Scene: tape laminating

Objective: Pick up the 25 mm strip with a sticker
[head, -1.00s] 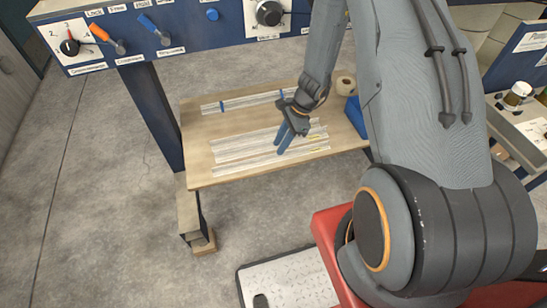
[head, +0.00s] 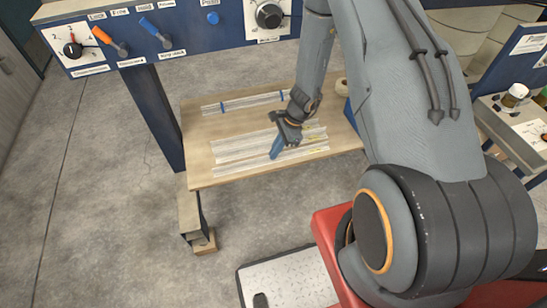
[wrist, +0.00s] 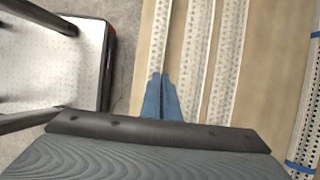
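Several pale, perforated strips lie on the wooden table. The front strip (head: 240,165) runs along the near edge, and a group of strips (head: 245,145) lies just behind it. Small yellow marks show near their right ends; I cannot read them or tell the strip widths. My gripper (head: 273,156) is low over the front strip, its blue fingers together. In the wrist view, the fingertips (wrist: 161,76) nearly meet at the leftmost strip (wrist: 157,40). Whether any strip is pinched between them is unclear. The fingers hide part of that strip.
A farther bundle of strips (head: 250,102) has blue bands. A tape roll (head: 341,86) stands at the table's back right. A blue control panel (head: 180,35) spans above the back. The table's left front (head: 200,178) is bare.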

